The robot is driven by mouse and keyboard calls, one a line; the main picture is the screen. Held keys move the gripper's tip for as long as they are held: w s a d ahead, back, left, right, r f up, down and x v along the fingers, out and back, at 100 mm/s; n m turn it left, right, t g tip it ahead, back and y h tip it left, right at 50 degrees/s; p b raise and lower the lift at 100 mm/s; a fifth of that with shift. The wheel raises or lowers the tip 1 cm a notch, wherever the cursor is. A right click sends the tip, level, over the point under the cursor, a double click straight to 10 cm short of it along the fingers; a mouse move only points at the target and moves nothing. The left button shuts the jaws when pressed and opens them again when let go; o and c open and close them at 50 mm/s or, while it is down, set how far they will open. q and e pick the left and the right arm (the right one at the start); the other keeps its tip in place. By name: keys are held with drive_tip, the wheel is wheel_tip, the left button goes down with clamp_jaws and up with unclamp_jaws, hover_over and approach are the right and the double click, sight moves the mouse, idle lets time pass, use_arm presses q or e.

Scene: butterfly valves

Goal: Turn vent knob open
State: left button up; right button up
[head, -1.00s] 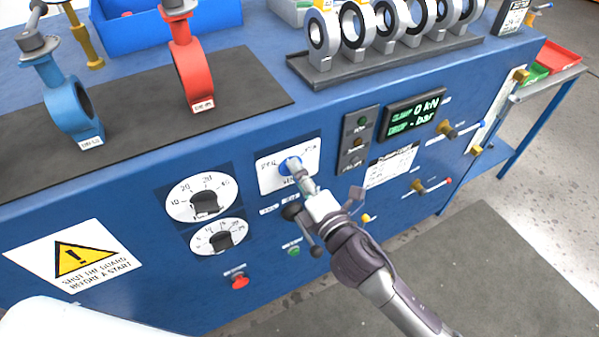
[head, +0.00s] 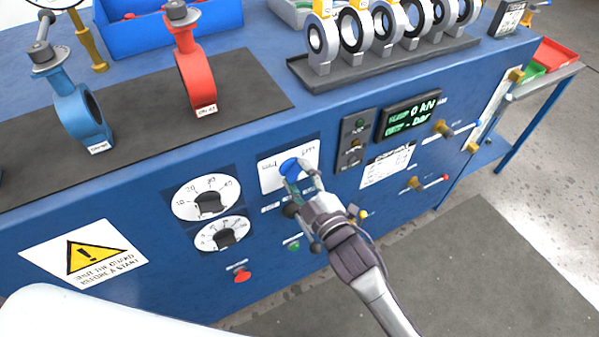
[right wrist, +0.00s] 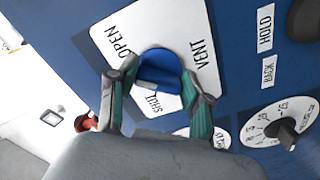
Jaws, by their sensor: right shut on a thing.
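The vent knob (head: 289,167) is a blue round knob on a white plate (head: 306,156) on the front of the blue bench. In the right wrist view the knob (right wrist: 158,70) sits on the plate (right wrist: 124,22) marked OPEN, SHUT and VENT. My right gripper (head: 296,179) is at the knob. In the right wrist view its two fingers (right wrist: 158,92) straddle the knob's near part and are shut on it. The knob's lower part is partly hidden by the fingers. My left gripper is not in view.
Two dials (head: 206,198) are left of the plate, with a red button (head: 242,275) below. A digital display (head: 409,115) and brass-handled valves (head: 443,129) are to the right. Red (head: 196,75) and blue (head: 75,112) butterfly valves stand on the bench top.

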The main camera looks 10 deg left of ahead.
drive_tip(key=shift+f+m+p, duration=0.1)
drive_tip(key=shift+m+p, duration=0.6)
drive_tip(key=shift+m, duration=1.2)
drive_tip(key=o, duration=1.2)
drive_tip(key=shift+c, duration=0.2)
drive_tip(key=shift+s, duration=0.15)
drive_tip(key=v, duration=1.1)
drive_tip(key=shift+s+d, duration=0.3)
